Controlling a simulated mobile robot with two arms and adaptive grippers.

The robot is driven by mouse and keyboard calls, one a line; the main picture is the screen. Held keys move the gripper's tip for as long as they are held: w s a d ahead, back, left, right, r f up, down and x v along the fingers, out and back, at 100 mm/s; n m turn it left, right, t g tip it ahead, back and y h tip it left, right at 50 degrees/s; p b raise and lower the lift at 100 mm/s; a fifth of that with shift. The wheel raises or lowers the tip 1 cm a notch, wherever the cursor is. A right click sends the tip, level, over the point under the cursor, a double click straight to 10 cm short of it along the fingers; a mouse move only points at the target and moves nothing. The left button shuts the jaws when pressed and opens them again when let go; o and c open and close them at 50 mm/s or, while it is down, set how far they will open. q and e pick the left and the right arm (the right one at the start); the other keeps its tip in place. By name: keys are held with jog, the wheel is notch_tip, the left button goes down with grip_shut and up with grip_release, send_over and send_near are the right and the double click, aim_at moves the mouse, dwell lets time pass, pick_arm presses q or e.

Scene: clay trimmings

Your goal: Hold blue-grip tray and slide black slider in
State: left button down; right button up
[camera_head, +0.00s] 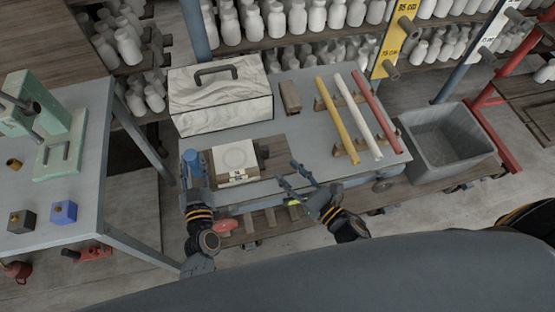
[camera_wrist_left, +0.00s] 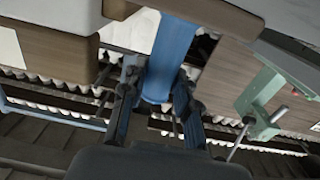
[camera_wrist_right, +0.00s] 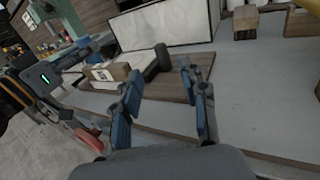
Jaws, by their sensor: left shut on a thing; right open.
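My left gripper (camera_wrist_left: 157,92) is shut on the blue grip. The black slider (camera_head: 263,153) sticks out at the tray's right end; it also shows in the right wrist view (camera_wrist_right: 162,57). How far it sits inside is unclear. My right gripper (camera_head: 292,176) is open and empty, right of the slider and apart from it.
A marbled box (camera_head: 220,100) with a dark handle stands behind the tray. A wooden block (camera_head: 290,97) and yellow (camera_head: 337,120), white and red rods lie to the right. A grey bin (camera_head: 440,140) stands beyond. The bench (camera_head: 310,150) is clear around my right gripper.

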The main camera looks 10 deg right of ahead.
pick_arm(q)
jog(key=shift+s+f, duration=0.1)
jog(key=shift+f, duration=0.2)
pick_arm(e)
jog(key=shift+v, duration=1.55)
pick_arm(q)
jog(key=c, duration=1.1)
grip_release()
jog(key=shift+o, duration=0.9)
jog(key=shift+r, duration=0.1)
pick_arm(e)
jog(key=shift+w, duration=0.1)
pick_arm(q)
jog(key=shift+r, duration=0.1)
